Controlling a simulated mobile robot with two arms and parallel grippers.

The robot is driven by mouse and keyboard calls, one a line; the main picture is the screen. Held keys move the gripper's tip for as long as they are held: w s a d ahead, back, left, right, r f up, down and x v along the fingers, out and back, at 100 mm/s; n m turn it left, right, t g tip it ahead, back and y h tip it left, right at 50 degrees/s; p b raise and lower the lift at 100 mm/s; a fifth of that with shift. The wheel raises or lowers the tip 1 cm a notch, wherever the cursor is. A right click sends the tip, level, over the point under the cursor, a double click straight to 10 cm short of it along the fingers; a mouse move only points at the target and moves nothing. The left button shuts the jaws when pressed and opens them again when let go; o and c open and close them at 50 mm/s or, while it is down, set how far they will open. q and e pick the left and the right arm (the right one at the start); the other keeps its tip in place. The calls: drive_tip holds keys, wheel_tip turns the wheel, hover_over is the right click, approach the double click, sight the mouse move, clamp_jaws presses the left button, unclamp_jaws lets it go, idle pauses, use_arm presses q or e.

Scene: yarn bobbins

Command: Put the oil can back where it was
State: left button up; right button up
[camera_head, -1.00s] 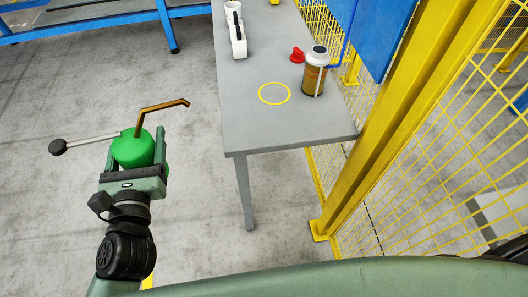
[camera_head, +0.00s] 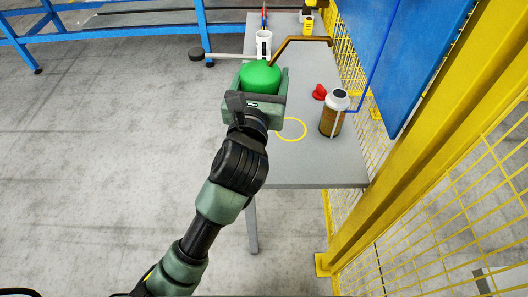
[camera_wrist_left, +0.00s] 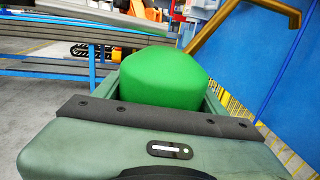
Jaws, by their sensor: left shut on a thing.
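The green oil can (camera_head: 260,77) has a bent brown spout and a white lever with a dark round knob. My left gripper (camera_head: 258,84) is shut on it and holds it over the left side of the grey table (camera_head: 310,172). The can (camera_wrist_left: 163,74) also fills the space between the fingers in the left wrist view. A yellow ring (camera_head: 292,129) is marked on the tabletop, just right of and nearer than the can; my wrist covers its left edge. My right gripper is not in view.
Yellow fence and post (camera_head: 370,180) border the right side.

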use_arm(q)
drive_tip(key=shift+w+d+f+b, duration=0.1)
drive_tip(key=shift+f+b, duration=2.65)
drive_tip(key=shift+f, duration=7.15)
drive_tip(key=shift+f, duration=0.1)
drive_tip(key=o, duration=2)
drive_tip(key=shift+f, duration=0.1)
